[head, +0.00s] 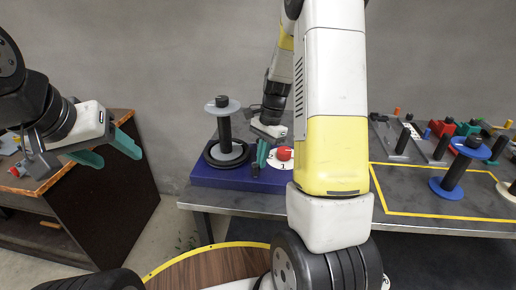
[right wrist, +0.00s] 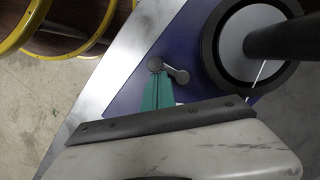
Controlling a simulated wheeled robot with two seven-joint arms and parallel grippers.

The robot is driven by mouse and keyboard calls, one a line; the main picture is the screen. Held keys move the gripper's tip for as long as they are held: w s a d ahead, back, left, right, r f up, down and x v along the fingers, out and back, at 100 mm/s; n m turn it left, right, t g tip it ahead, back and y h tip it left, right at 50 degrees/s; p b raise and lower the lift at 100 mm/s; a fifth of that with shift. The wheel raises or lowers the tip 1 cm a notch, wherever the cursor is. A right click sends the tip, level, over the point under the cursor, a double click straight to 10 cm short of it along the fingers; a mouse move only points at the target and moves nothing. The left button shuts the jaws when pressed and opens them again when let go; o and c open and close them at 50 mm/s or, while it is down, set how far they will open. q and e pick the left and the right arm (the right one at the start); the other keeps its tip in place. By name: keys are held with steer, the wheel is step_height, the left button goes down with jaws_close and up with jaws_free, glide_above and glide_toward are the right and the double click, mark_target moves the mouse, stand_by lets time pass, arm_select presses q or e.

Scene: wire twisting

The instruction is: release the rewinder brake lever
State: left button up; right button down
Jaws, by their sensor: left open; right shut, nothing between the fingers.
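The rewinder is a blue base (head: 222,178) with an upright dark spindle and a light disc on top (head: 222,107). A red knob (head: 284,153) on a white dial sits at its right. The brake lever (right wrist: 170,70) is a short dark bar with round ends; in the head view it is a small dark piece (head: 255,169) near the base's front. My right gripper (head: 262,154) is shut and empty, its green fingertips (right wrist: 157,78) right at the lever. I cannot tell whether they touch it. My left gripper (head: 112,152) is open and empty, far left of the rewinder.
The grey table (head: 420,180) has a yellow-outlined area at right, with a blue spool (head: 447,188) and several tools and parts behind it. My right arm covers the table's middle in the head view.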

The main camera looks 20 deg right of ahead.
steer(key=m, duration=0.2)
steer(key=a+m+t, duration=0.1)
steer(key=m, duration=0.1)
steer(key=a+m, duration=0.1)
steer(key=shift+s+m, duration=0.2)
steer(key=shift+m, duration=0.2)
steer(key=shift+d, duration=0.1)
steer(key=shift+w, duration=0.1)
steer(key=shift+w+d, duration=0.55)
steer(key=shift+d, duration=0.2)
steer(key=d, duration=0.4)
steer(key=shift+w+r, duration=0.1)
steer(key=shift+r, duration=0.2)
steer(key=v, duration=0.9)
steer(key=shift+s+r, duration=0.15)
steer(key=shift+s, duration=0.05)
